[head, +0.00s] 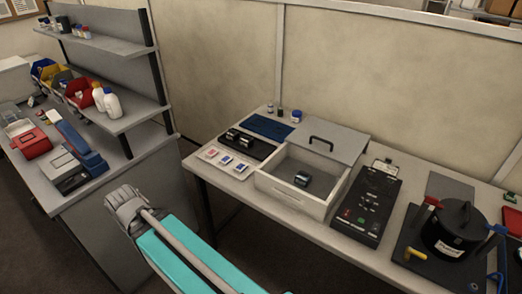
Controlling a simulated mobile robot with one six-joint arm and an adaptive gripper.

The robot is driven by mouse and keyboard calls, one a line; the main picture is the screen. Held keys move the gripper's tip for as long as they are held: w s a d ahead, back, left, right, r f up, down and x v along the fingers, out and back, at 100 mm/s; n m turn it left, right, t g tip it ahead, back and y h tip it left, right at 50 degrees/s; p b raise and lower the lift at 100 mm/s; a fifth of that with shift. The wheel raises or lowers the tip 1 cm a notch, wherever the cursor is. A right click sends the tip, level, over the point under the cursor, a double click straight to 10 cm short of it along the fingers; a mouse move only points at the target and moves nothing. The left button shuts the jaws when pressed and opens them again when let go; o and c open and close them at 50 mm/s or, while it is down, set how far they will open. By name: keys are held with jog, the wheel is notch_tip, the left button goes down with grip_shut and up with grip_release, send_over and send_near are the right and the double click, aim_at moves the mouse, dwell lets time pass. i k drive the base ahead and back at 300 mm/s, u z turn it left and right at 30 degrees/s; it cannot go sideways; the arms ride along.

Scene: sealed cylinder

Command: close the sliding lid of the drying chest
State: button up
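The drying chest (297,207) is a pale open-topped box on the long bench. Its grey flat lid (343,138) with a dark handle (321,143) is slid toward the back, leaving most of the front opening uncovered. A small dark cylindrical item (302,179) lies inside the chest. A teal and grey part of my arm rises from the bottom, left of the chest and apart from it. I cannot make out my gripper's fingers in this view.
Left of the chest are a dark tray with cylinders (249,142) and a white card tray (226,163). A black control panel (368,204) stands close on its right, then a black pot (455,228). Small jars (297,116) stand behind. A shelved bench (115,118) is at left.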

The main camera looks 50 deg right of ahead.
aim_at(337, 142)
jog(key=z, duration=1.5)
